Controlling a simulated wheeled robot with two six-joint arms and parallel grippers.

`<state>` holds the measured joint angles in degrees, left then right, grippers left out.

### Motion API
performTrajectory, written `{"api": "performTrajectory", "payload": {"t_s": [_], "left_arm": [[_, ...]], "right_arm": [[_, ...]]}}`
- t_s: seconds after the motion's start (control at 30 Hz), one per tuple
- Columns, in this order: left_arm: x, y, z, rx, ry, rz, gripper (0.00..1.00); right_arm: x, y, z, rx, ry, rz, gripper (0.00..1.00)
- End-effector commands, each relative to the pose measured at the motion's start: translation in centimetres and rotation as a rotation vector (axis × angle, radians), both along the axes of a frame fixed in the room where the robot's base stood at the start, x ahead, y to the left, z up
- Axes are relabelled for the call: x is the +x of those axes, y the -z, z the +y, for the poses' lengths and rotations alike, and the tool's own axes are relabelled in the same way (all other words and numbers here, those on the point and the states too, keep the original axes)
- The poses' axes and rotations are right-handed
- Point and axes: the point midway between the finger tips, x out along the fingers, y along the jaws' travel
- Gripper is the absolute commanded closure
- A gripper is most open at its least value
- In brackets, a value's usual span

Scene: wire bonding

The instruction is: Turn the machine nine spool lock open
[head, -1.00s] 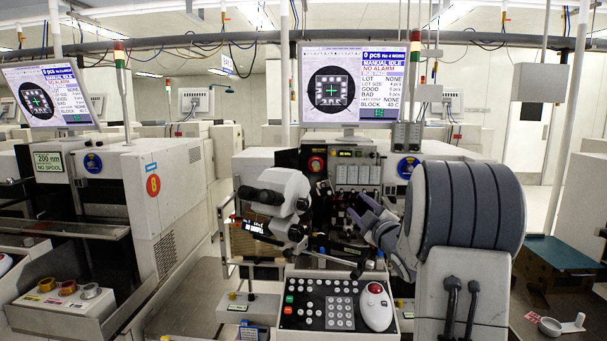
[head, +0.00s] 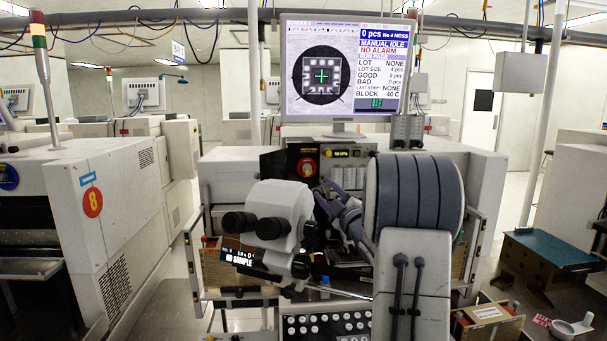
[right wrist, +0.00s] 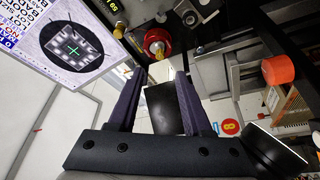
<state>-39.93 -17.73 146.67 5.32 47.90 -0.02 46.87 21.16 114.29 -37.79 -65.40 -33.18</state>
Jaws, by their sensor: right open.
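Machine nine's front panel (head: 348,172) is under the monitor in the head view. A red round knob with a yellow ring (head: 307,167) sits on it. A red knob (right wrist: 157,42) also shows ahead of my fingertips in the right wrist view. I cannot tell which part is the spool lock. The blue disc on the panel's right is hidden behind my right arm. My right gripper (head: 328,190) is in front of the panel, beside the microscope head. Its dark purple fingers (right wrist: 162,75) are apart and hold nothing. My left gripper is not in view.
The white microscope head (head: 278,215) stands close left of my right gripper. The monitor (head: 343,68) is above the panel. An orange-red knob (right wrist: 278,70) is at right in the wrist view. A keypad (head: 330,325) is low in front. Machine eight (head: 100,200) stands left.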

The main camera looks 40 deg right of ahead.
Motion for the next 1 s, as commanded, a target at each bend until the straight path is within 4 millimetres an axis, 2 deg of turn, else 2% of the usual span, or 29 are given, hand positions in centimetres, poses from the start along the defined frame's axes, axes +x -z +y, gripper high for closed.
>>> {"api": "performTrajectory", "payload": {"t_s": [0.3, 0.5, 0.7, 0.93, 0.97, 1.0], "left_arm": [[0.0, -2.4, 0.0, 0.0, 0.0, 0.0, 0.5], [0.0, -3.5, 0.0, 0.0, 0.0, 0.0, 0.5], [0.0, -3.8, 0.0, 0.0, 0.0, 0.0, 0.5], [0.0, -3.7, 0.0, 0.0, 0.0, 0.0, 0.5], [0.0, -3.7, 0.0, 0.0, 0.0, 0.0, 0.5], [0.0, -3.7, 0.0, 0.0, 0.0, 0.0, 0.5]], "right_arm": [[5.5, -1.5, -1.0, 0.001, -0.003, -0.001, 0.51], [8.2, -2.0, -1.8, 0.001, 0.001, 0.0, 0.51], [9.2, -2.1, -2.2, 0.002, 0.003, 0.0, 0.51], [9.3, -2.0, -2.2, 0.001, 0.003, 0.001, 0.51], [9.3, -2.0, -2.2, 0.001, 0.003, 0.001, 0.54], [9.3, -2.0, -2.2, 0.001, 0.003, 0.001, 0.7]]}}
